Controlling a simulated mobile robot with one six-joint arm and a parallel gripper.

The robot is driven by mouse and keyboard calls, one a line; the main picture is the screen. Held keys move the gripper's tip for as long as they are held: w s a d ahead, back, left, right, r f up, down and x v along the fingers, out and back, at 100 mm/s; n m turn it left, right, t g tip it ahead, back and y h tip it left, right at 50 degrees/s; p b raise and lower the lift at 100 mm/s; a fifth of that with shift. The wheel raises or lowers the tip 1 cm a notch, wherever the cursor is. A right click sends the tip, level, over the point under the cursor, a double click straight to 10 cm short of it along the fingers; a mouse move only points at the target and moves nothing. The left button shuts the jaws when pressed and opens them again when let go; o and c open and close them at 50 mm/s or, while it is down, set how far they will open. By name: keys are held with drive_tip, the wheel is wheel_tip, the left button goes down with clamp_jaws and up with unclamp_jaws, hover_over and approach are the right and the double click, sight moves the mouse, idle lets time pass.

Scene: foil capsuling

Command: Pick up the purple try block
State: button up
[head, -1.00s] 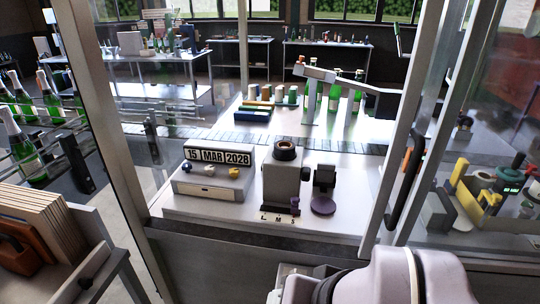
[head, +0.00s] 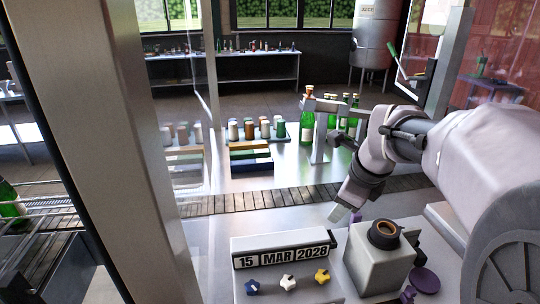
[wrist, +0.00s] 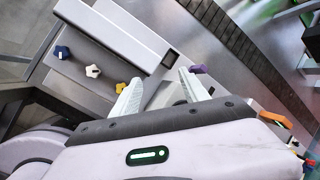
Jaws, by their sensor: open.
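A small purple block (head: 356,216) stands on the pale worktop behind the grey capsule machine, just right of my gripper tips (head: 338,212) in the head view. In the wrist view the purple block (wrist: 197,69) shows just beyond the tip of the right finger. My gripper (wrist: 160,77) is open, its two pale ribbed fingers apart with nothing between them. The block is outside the gap, and I cannot tell whether the finger touches it.
The date box (head: 285,258) with blue, white and yellow knobs stands close to the gripper. The grey machine (head: 380,262) is at right, with a purple disc (head: 424,281) beside it. A slatted conveyor (head: 255,200) runs behind; bottles and foil stacks stand beyond.

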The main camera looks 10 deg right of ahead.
drive_tip(key=w+d+f+m+p, duration=0.1)
drive_tip(key=w+d+f+m, duration=0.15)
drive_tip(key=d+m, duration=0.35)
drive_tip(key=w+d+f+m+p, duration=0.1)
drive_tip(key=w+d+m, duration=0.2)
drive_tip(key=d+m, duration=0.3)
drive_tip(key=n+b, duration=0.1)
drive_tip(key=b, duration=0.2)
approach(358, 216)
drive_tip(key=shift+g+h, duration=0.3)
drive_tip(key=x, duration=0.2)
drive_tip(key=a+x, duration=0.1)
drive_tip(key=x, duration=0.1)
drive_tip(key=shift+w+f, duration=0.25)
drive_tip(key=shift+w, duration=0.05)
drive_tip(key=shift+w+f, duration=0.25)
drive_tip(key=shift+f, duration=0.3)
drive_tip(key=x, duration=0.1)
drive_tip(key=b+x, duration=0.1)
drive_tip(key=x, duration=0.1)
drive_tip(key=b+x, duration=0.1)
drive_tip(key=shift+d+f, duration=0.25)
drive_tip(key=shift+d, duration=0.15)
drive_tip(key=shift+w+f, duration=0.2)
drive_tip(key=shift+s+r, duration=0.1)
drive_tip(key=shift+r, duration=0.05)
drive_tip(key=shift+c, duration=0.6)
clamp_jaws()
